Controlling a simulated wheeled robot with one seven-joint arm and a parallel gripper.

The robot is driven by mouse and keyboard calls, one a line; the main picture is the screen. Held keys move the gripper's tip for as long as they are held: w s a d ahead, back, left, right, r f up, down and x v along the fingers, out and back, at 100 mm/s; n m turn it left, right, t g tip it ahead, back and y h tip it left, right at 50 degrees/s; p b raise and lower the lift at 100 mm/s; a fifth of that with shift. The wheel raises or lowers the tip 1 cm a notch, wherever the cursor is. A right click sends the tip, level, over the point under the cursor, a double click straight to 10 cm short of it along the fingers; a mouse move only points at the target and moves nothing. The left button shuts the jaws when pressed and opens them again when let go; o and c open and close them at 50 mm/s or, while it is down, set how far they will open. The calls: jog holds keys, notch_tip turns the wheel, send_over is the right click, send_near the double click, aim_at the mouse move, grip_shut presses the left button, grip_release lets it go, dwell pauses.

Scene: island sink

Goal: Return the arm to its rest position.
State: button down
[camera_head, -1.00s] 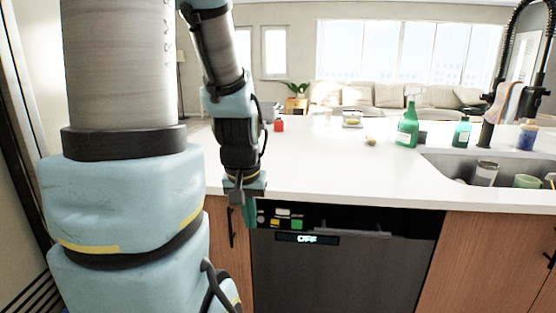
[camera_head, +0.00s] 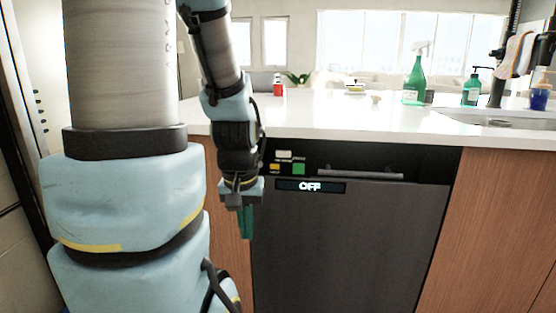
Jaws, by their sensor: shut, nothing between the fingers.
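My arm hangs down at the left of the head view, with large blue and grey links in the foreground. My gripper (camera_head: 246,222) points straight down, with its green fingertips together and nothing between them. It hangs in front of the cabinet front, just left of the dishwasher (camera_head: 345,240), below the level of the countertop. I cannot tell how far its fingers are from the cabinet face.
The white countertop (camera_head: 320,118) spans the view above the dishwasher, whose display reads OFF. A green spray bottle (camera_head: 413,85), a soap dispenser (camera_head: 471,91), a red can (camera_head: 278,88) and a sink (camera_head: 490,119) are on the right and back. A wall stands close at the left.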

notch_tip(320, 180, up, 19)
jog(key=p, duration=2)
jog(key=shift+r, duration=0.2)
jog(key=shift+s, duration=0.1)
